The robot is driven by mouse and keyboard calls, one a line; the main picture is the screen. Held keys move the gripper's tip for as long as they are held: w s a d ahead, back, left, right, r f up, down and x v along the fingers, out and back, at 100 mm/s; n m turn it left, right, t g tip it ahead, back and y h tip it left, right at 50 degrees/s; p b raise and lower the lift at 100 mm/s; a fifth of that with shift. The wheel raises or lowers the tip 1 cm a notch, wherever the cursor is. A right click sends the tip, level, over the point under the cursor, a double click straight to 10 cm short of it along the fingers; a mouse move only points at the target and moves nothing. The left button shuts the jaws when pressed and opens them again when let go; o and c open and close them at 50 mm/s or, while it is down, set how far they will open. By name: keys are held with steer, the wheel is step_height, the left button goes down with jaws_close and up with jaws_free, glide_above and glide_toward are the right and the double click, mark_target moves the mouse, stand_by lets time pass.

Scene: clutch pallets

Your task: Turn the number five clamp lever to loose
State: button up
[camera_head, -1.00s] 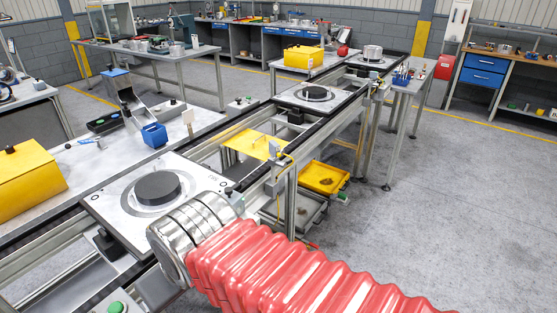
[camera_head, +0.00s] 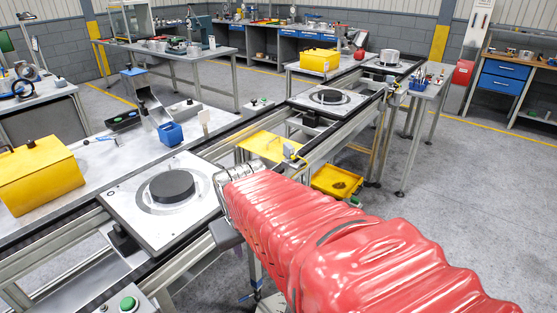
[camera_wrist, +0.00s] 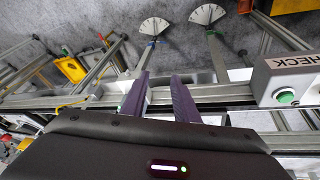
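Two fan-shaped white plates show in the wrist view, a left plate (camera_wrist: 155,25) and a right plate (camera_wrist: 207,14), each at the end of a grey arm below the rail. A small blue part (camera_wrist: 153,43) sits at the left plate's narrow end. I cannot read a number on either, so I cannot tell which belongs to clamp lever five. My gripper (camera_wrist: 160,76) points toward them with its two purple fingers apart and nothing between them. The fingertips appear short of the plates. In the head view my red-sleeved arm hides most of the gripper.
A pallet plate (camera_head: 130,212) with a dark disc (camera_head: 172,186) lies on the conveyor left of my arm. A CHECK box with a green button (camera_wrist: 286,97) is right of my gripper. The conveyor rail (camera_wrist: 222,92) crosses near the fingers. A yellow tray (camera_head: 337,181) lies low beyond.

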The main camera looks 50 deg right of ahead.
steer(key=d+f+n+t+h, duration=0.1)
steer(key=d+f+n+h, duration=0.3)
steer(key=d, duration=1.5)
steer(key=d+f+t+h, duration=0.1)
steer(key=d+f, duration=0.5)
steer(key=d, duration=1.4)
steer(key=w+d+n+t, duration=0.4)
steer(key=n, duration=0.2)
steer(key=w+a+r+n+t+y, duration=0.3)
steer(key=w+r+n+t, duration=0.1)
steer(key=n+t, duration=0.1)
steer(key=shift+w+a+r+n, duration=0.25)
steer(key=shift+w+r+n, duration=0.05)
steer(key=shift+n, duration=0.4)
steer(key=x, duration=1.3)
steer(key=shift+w+d+f, duration=0.2)
steer(key=shift+w, duration=0.15)
